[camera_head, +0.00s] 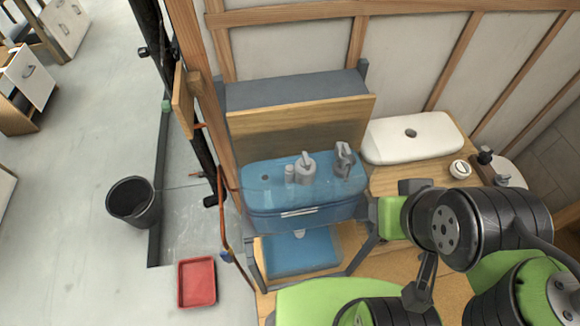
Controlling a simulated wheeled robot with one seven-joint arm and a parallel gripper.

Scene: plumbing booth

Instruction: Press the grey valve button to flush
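A translucent blue cistern tank (262,205) stands in the middle, in front of a wooden board. A grey valve (305,169) rises from its open top near the centre. A second grey fitting (344,161) stands at the tank's right end. Which part of the valve is the button is too small to tell. My arm comes in from the lower right, with green and dark links. The end of my arm, with my gripper (385,222), appears just right of the tank, apart from the grey valve.
A white cistern lid (412,138) lies on the wooden surface at the right, near a small white round part (460,169). A copper pipe (222,215) runs along the tank's left side. A black bin (133,203) and red tray (197,282) stand on the floor.

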